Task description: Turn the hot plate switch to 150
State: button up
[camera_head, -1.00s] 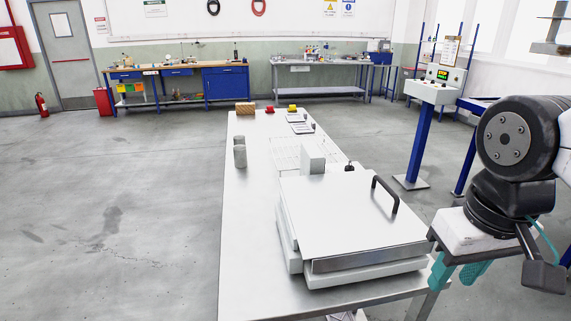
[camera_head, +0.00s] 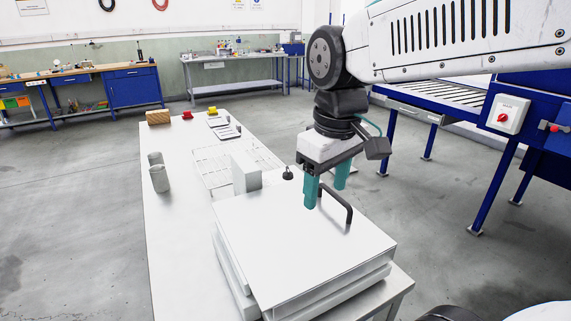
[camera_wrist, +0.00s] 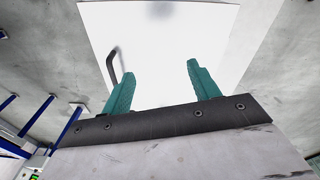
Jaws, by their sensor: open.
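A white, flat-topped slab unit (camera_head: 290,240) with a black bar handle (camera_head: 348,212) sits on the near end of the long steel table. I cannot tell whether this is the hot plate. My gripper (camera_head: 325,197) is open and empty, its teal fingers pointing down over the slab's far right part, close to the handle. In the wrist view the gripper (camera_wrist: 160,72) has its fingers apart over the white top (camera_wrist: 180,25), with the handle (camera_wrist: 113,68) to the left. A switch box with a red knob (camera_head: 502,118) is on the blue machine at right. No 150 mark is readable.
Two grey cylinders (camera_head: 160,179) stand at the table's left edge. A wire rack (camera_head: 215,163) lies further back. The floor left of the table is clear.

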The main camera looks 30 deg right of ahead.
jog(key=w+d+r+n, duration=0.1)
jog(key=w+d+n, duration=0.25)
jog(key=w, duration=1.05)
jog(key=n+g, duration=0.1)
jog(key=n, duration=0.7)
send_over(287, 169)
jog(key=shift+m, duration=0.25)
notch_tip(287, 169, down, 10)
jog(key=shift+s+f, duration=0.1)
jog(key=shift+f, duration=0.05)
notch_tip(287, 169, down, 7)
jog(key=shift+r, duration=0.1)
jog(key=shift+f, duration=0.55)
jog(key=c, duration=1)
